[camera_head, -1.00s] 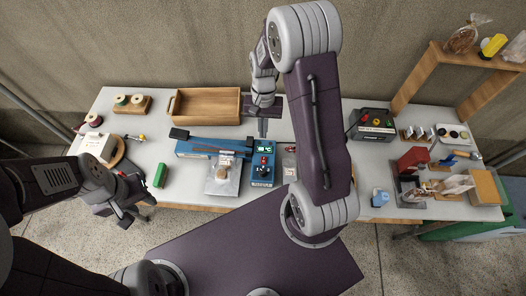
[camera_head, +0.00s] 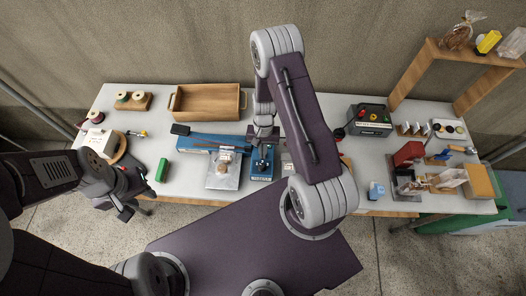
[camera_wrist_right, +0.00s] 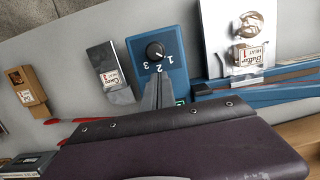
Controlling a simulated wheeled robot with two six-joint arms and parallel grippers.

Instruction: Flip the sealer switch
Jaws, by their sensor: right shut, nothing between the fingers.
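The blue sealer (camera_head: 215,142) lies across the middle of the table, with a long bar and a control box (camera_head: 262,171) at its right end. In the right wrist view the box (camera_wrist_right: 173,72) shows a black dial (camera_wrist_right: 155,50) marked 1, 2, 3. My right gripper (camera_head: 264,142) is shut and empty over the box's far part; its fingertips (camera_wrist_right: 158,80) also show in the wrist view. Part of a green light (camera_wrist_right: 180,103) shows beside the fingers. The switch is hidden or too small to tell. My left gripper (camera_head: 127,208) is off the table's front left; its jaw opening is unclear.
A bagged item labelled Butter (camera_wrist_right: 250,50) lies left of the box, and a silver packet (camera_wrist_right: 110,73) lies on its other side. A wooden tray (camera_head: 206,88) stands behind. A green block (camera_head: 162,170) lies to the left, and a dark device (camera_head: 369,118) stands to the right.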

